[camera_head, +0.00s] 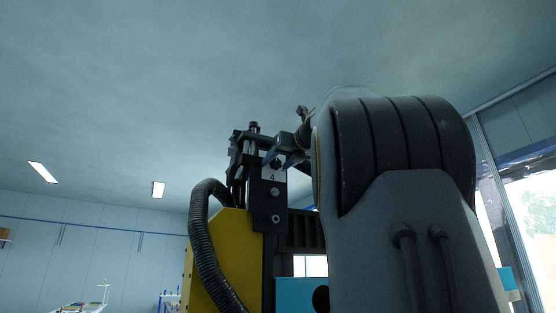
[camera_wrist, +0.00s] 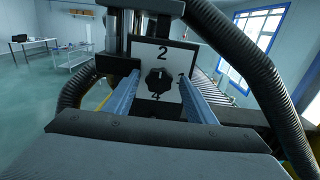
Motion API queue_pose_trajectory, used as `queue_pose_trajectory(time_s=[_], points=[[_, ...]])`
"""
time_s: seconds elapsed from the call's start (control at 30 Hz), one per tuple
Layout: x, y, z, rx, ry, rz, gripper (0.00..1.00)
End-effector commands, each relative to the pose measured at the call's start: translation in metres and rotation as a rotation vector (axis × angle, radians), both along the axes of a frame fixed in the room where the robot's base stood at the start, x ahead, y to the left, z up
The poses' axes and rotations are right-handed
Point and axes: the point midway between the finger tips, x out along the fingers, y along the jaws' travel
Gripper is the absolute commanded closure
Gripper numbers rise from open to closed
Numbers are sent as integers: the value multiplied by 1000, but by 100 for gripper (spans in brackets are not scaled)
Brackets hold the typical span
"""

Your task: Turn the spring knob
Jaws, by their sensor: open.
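The spring knob (camera_wrist: 158,79) is a dark, faceted knob with a white mark, set in the middle of a white dial plate (camera_wrist: 149,50). The numbers 2, 1 and 4 show around it. My gripper (camera_wrist: 159,86) is open, with one blue-grey finger to the left of the knob and one to the right. Gaps show on both sides; I cannot tell how far the fingertips are from the plate. In the head view my gripper (camera_head: 273,159) is at the upper part of the fixture, by a pale plate marked 4 (camera_head: 272,176). The knob cannot be made out there.
The fixture has a yellow body (camera_head: 232,260) and a black ribbed hose (camera_head: 202,240). Hoses also arch on both sides in the wrist view, the right one (camera_wrist: 245,62) close by. Dark cylinders stand above the plate. White tables (camera_wrist: 68,58) are far off at left.

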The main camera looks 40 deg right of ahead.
Motion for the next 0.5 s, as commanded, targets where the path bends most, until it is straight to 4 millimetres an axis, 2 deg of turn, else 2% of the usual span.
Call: queue_pose_trajectory(time_s=[0.3,0.5], points=[[4,1,0,-1,0,3,49],[4,1,0,-1,0,3,83]])
